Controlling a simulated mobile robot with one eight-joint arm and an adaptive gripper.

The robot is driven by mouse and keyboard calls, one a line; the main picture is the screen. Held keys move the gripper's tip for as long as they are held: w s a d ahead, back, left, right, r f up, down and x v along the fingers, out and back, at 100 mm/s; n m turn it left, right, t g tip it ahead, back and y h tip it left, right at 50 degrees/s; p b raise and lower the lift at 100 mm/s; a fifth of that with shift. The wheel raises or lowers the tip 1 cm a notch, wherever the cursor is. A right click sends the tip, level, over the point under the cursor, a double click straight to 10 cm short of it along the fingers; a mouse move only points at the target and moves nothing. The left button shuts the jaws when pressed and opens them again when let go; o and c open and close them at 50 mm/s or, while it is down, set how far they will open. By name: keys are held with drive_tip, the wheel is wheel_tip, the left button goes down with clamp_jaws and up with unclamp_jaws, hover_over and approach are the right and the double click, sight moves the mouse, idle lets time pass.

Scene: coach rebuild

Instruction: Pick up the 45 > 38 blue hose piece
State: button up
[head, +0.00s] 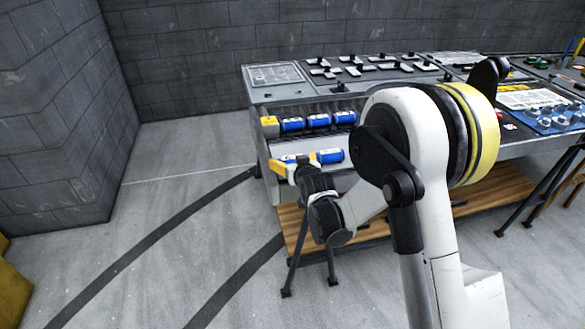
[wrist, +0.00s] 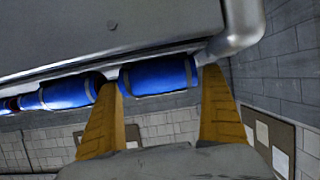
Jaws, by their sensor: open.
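In the wrist view a blue hose piece (wrist: 160,76) lies along a grey panel edge, its right end close to a bent metal pipe (wrist: 238,30). Another blue piece (wrist: 68,92) continues to its left. My gripper (wrist: 162,80) is open, its yellow fingers at the two ends of the right-hand piece; I cannot tell whether they touch it. In the head view my gripper (head: 295,162) is at the lower row, left of a blue piece (head: 331,156). The size labels are unreadable.
The grey bench (head: 272,92) carries switches on top and more fittings at the right. A wooden shelf (head: 480,190) lies underneath. The floor at left is clear.

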drive_tip(key=shift+w, duration=0.2)
drive_tip(key=c, duration=1)
